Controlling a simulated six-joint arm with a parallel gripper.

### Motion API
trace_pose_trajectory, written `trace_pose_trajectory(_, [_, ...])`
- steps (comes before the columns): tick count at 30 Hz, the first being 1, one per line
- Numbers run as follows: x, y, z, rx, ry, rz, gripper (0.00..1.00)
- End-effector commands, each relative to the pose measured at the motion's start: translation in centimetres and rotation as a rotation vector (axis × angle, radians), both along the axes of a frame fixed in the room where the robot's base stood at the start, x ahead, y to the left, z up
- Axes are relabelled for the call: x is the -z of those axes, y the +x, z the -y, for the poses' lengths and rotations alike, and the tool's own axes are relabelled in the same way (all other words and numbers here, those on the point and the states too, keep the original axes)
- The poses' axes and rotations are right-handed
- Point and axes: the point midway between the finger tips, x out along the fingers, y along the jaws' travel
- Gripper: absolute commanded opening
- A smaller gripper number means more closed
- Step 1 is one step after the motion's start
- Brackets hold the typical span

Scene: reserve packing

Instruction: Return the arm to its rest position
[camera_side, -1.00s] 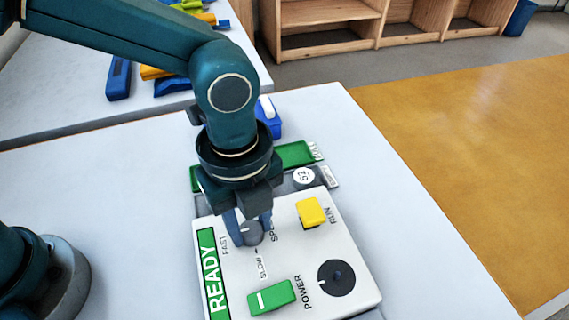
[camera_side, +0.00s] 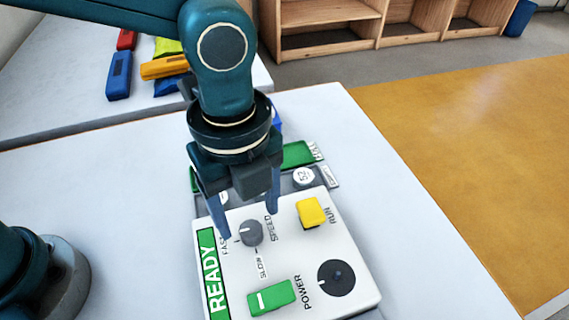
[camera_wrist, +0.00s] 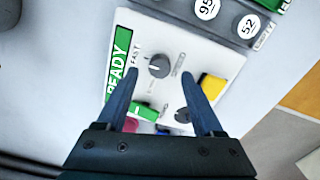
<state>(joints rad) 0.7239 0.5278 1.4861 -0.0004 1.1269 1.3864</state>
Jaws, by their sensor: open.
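My gripper (camera_side: 249,222) is open and empty above the control panel (camera_side: 285,250). Its two fingers are spread, and the grey speed knob (camera_side: 251,234) shows below and between them, apart from both. In the wrist view the knob (camera_wrist: 159,66) lies just beyond the fingertips (camera_wrist: 160,80), with FAST lettering to its left. The panel has a green READY strip (camera_side: 212,275), a yellow RUN button (camera_side: 311,212), a green POWER switch (camera_side: 271,297) and a round black dial (camera_side: 336,278).
Behind the panel are a green-edged unit (camera_side: 297,154) and a round tag marked 52 (camera_side: 303,176). A second table at the back left holds a blue block (camera_side: 118,76), a red one (camera_side: 126,39) and a yellow one (camera_side: 163,67).

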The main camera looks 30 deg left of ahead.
Motion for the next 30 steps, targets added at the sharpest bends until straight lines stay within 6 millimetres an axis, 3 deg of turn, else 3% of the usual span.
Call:
trace_pose_trajectory(5, [-1.7,0.0,0.0,0.0,-0.002,0.001,0.69])
trace_pose_trajectory(14, [-1.9,0.0,0.0,0.0,0.0,0.0,0.69])
trace_pose_trajectory(17, [-2.3,0.6,-0.4,-0.023,-0.008,0.01,0.69])
trace_pose_trajectory(19, [-3.6,1.5,-1.1,-0.058,-0.034,0.041,0.69])
trace_pose_trajectory(24, [-7.7,2.9,-5.4,-0.219,-0.095,0.128,0.69])
trace_pose_trajectory(30, [-11.0,2.1,-11.4,-0.589,-0.172,0.229,0.69])
